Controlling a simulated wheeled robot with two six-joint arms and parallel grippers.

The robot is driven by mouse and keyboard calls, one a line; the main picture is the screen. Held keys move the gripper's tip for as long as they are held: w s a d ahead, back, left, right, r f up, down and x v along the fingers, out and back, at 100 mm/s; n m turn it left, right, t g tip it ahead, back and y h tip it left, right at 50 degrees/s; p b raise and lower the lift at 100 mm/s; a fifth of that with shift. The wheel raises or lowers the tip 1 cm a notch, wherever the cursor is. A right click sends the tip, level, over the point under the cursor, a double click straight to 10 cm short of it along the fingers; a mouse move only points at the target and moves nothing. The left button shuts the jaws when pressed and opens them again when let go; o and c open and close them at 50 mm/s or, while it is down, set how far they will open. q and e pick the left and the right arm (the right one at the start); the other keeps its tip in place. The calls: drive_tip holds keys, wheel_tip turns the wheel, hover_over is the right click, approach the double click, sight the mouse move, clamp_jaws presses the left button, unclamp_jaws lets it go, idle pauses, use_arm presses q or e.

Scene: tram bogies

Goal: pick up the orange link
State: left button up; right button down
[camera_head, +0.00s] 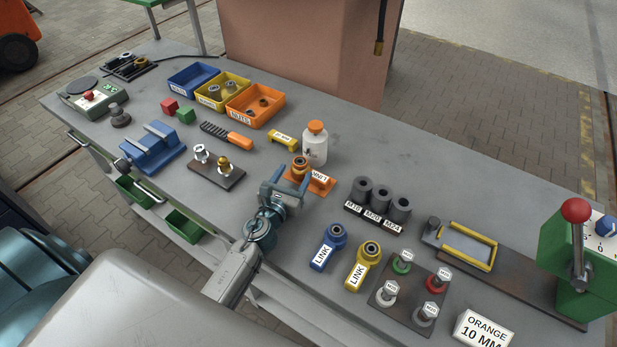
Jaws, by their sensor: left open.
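The orange link (320,184) lies near the middle of the bench, with a white label and a brass-coloured ring at its upper left end. My left gripper (288,182) is open at the link's near left side, with its fingers pointing toward the ring end. Part of the link is hidden behind the gripper, and I cannot tell whether the fingers touch it. A blue link (330,248) and a yellow link (363,266) lie to the right and nearer. My right gripper is not in view.
A white bottle (315,147) with an orange cap stands just behind the orange link. Several dark cylinders (380,200) stand to the right. A dark block with pins (216,170) lies to the left. Bare bench lies behind the cylinders.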

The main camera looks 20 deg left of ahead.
sight(298, 168)
use_arm(q)
drive_tip(key=shift+w+a+f, duration=0.1)
drive_tip(key=shift+w+a, duration=0.05)
drive_tip(key=shift+w, duration=2.55)
clamp_jaws()
